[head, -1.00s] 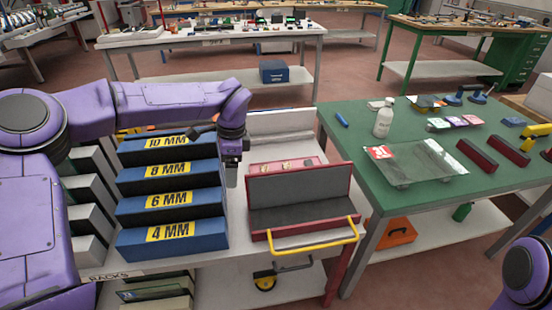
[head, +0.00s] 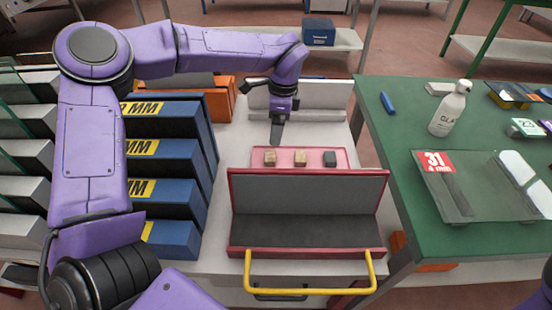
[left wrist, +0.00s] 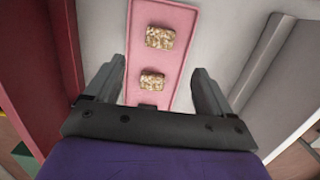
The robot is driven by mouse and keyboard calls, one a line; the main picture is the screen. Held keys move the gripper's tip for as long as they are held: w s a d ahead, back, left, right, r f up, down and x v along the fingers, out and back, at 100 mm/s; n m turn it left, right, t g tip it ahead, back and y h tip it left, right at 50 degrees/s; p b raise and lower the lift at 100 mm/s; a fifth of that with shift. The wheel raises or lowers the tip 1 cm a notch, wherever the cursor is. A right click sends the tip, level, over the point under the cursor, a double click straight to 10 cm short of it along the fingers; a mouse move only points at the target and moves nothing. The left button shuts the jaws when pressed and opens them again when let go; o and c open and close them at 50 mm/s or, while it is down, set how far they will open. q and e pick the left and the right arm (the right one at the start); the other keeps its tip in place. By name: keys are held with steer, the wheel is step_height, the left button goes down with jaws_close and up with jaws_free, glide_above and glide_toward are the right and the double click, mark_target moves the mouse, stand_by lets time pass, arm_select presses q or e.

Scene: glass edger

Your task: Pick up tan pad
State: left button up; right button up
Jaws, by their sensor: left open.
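Two small tan pads, one at the left (head: 270,158) and one in the middle (head: 300,159), lie in a row on a shallow pink tray (head: 315,161). A dark pad (head: 330,159) lies at the row's right end. My left gripper (head: 276,140) is open and empty, pointing down just above the tray's left part. In the left wrist view, two speckled tan blocks (left wrist: 160,38) (left wrist: 152,81) show on the pink tray (left wrist: 185,20), the nearer one between the spread fingers (left wrist: 159,70). The gripper's body hides the tray's near end. My right gripper is out of view.
A red-framed grey trough (head: 300,228) with a yellow handle (head: 310,290) stands in front of the tray. Blue labelled racks (head: 175,165) stand left. A green table (head: 400,135) with a bottle (head: 450,108) and glass pane (head: 480,190) is at right.

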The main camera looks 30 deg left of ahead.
mark_target(270, 156)
arm_select(q)
steer(key=f, duration=0.3)
steer(key=a+f, duration=0.1)
steer(key=f, duration=0.3)
steer(key=s+f+p, duration=0.1)
steer(key=f, duration=0.2)
steer(key=shift+a+f, duration=0.25)
steer(key=shift+f, duration=0.05)
steer(key=c, duration=1.1)
